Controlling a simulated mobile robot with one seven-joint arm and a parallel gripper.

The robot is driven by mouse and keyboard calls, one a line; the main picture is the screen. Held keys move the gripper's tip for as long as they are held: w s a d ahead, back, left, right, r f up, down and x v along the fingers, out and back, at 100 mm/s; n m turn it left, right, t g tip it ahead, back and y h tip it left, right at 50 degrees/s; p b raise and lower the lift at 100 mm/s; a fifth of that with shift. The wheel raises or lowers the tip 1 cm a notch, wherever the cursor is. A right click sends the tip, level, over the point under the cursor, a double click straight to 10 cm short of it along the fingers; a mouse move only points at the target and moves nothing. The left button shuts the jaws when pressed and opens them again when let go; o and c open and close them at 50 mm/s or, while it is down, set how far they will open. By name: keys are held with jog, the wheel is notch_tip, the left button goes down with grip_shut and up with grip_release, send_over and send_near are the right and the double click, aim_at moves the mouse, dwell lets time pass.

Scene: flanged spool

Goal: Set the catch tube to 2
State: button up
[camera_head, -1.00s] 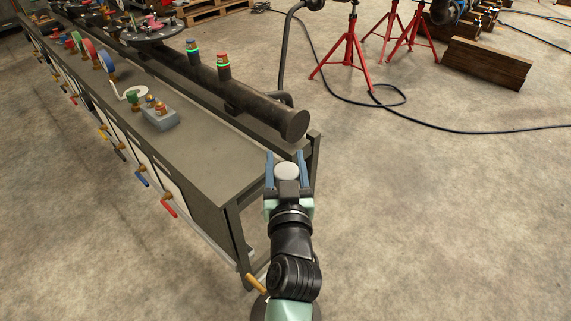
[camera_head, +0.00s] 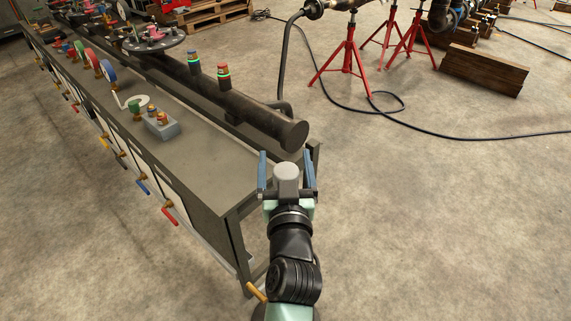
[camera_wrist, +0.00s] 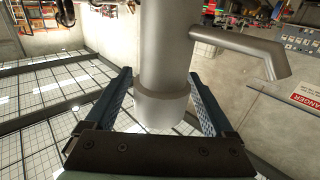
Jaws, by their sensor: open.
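My gripper (camera_head: 286,155) is open just off the near right end of the long bench, its two blue fingers apart. A smooth grey tube (camera_head: 287,173), apparently the catch tube, stands between the fingers in the head view. In the wrist view this tube (camera_wrist: 165,50) runs down from the top edge between both fingers and ends in a wider collar. A bent side arm (camera_wrist: 240,48) reaches to the right near it. Gaps show beside the collar, but I cannot tell whether a finger touches elsewhere. No mark reading 2 is legible.
The bench (camera_head: 205,180) carries a long dark pipe (camera_head: 260,112) with two lit buttons, and a grey block (camera_head: 162,127) with brass fittings. Coloured handles line its front. Red stands (camera_head: 347,55), a cable and wooden beams (camera_head: 485,70) lie beyond.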

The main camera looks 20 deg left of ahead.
jog(key=b+v, duration=0.2)
jog(key=v, duration=1.1)
jog(key=shift+w+r, duration=0.1)
jog(key=shift+r, duration=0.05)
jog(key=s+d+r+m+t+h+p, duration=0.1)
jog(key=d+r+t+h+p, duration=0.1)
jog(key=r, duration=1.6)
jog(key=s+d+r+m+t+h+p, duration=0.1)
jog(key=d+r+t+p, duration=0.4)
jog(key=r, duration=1.3)
jog(key=s+d+r+m+t+h+p, duration=0.1)
jog(key=d+r+m+t+h+p, duration=0.2)
jog(key=r, duration=1.6)
jog(key=d+t+h+p, duration=0.1)
jog(key=p, duration=0.3)
jog(key=shift+s+d+h, duration=0.3)
jog(key=shift+d, duration=0.05)
